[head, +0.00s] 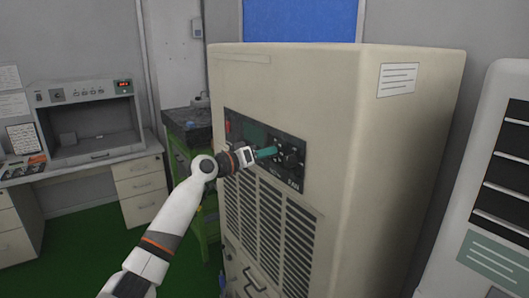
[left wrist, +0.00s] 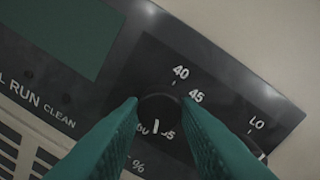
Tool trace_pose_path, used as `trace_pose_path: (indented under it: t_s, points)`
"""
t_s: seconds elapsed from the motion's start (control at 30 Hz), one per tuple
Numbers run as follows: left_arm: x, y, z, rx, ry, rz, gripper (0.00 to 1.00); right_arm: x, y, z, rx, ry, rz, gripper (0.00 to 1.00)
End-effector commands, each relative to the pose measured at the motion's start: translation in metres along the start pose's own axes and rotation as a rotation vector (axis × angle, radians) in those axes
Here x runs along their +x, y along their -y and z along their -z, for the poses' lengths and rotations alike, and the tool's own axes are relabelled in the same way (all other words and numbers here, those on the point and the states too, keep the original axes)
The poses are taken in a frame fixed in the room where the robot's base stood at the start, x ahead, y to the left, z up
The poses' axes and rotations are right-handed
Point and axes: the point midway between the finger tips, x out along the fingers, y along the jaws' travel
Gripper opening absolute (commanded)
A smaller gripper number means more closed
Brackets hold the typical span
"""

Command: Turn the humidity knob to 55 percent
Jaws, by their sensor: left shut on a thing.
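The humidity knob (left wrist: 160,108) is a round black knob on the dark control panel (left wrist: 222,72) of a large beige cabinet (head: 385,150). In the left wrist view, the numbers 40 and 45 show above the knob and a % sign below it. More numbers and a short white mark show between the fingers, partly hidden, so I cannot read the setting surely. My left gripper (left wrist: 162,112) has its two green fingers on either side of the knob, shut on it. In the head view my left gripper (head: 270,152) reaches the panel from the left. My right gripper is not in view.
Another knob marked LO (left wrist: 259,157) sits just right of the fingers. Vent slats (head: 268,225) lie below the panel. A desk with a grey instrument (head: 88,120) stands at left, a green bench (head: 185,150) behind my arm, and a white unit (head: 500,190) at right.

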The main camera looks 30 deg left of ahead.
Motion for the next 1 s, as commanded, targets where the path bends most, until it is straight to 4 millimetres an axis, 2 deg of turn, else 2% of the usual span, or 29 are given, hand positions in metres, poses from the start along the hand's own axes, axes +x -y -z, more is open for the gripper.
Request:
trace_pose_path:
  t_s: [0.2, 0.5, 1.0]
  points:
    - [0.000, 0.001, -0.003, -0.177, -0.008, -0.003, 0.07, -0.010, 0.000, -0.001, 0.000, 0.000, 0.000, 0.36]
    - [0.000, 0.000, -0.003, -0.349, -0.016, -0.005, 0.07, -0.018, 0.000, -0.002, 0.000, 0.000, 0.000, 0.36]
    - [0.000, 0.000, -0.002, -0.421, -0.020, -0.005, 0.07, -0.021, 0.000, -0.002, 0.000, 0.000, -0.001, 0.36]
